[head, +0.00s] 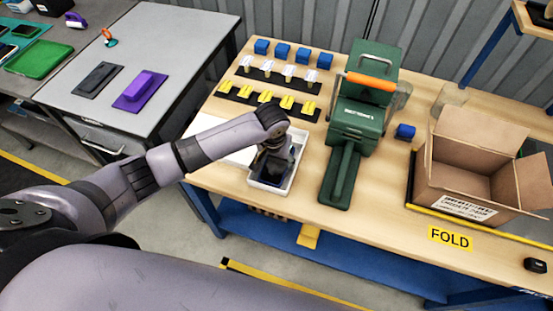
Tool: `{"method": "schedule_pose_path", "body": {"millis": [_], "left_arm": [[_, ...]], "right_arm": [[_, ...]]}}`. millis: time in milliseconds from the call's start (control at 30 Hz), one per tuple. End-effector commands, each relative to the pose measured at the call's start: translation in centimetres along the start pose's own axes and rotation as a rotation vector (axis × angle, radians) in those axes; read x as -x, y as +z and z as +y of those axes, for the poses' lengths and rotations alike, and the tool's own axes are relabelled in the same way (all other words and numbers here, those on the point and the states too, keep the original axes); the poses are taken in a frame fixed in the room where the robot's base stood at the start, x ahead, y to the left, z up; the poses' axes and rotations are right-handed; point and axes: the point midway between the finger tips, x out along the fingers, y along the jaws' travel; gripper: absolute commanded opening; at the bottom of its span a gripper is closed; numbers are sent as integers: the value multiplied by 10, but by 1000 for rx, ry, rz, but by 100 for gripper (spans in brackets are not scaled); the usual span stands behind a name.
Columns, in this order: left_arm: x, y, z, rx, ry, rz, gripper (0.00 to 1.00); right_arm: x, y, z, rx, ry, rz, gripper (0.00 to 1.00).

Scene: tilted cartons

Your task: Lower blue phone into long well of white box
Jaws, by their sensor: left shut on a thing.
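My left gripper (271,160) is directly over the white box (252,185) on the wooden table, pointing down. It is shut on the blue phone (275,173), which shows as a dark shape within the outline of the box's open well. The gripper and wrist hide part of the phone and the far part of the box. I cannot tell whether the phone touches the well floor. A white flat piece (240,156) lies to the left of the box, partly behind my arm. My right gripper is not in view.
A green press (349,133) with an orange handle stands just right of the box. Rows of yellow pieces (265,97), white pieces (289,71) and blue blocks (282,50) lie behind. An open carton (473,165) stands at right. A grey table (167,45) is at left.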

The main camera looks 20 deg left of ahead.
Motion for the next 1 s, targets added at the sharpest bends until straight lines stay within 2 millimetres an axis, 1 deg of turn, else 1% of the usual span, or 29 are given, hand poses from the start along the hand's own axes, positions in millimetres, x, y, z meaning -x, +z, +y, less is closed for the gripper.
{"method": "schedule_pose_path", "body": {"millis": [300, 1000], "left_arm": [[0, 0, 0, 0, 0, 1, 25], [-5, 0, 0, 0, 0, 1, 25]], "right_arm": [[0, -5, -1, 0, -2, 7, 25], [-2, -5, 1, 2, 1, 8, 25]]}}
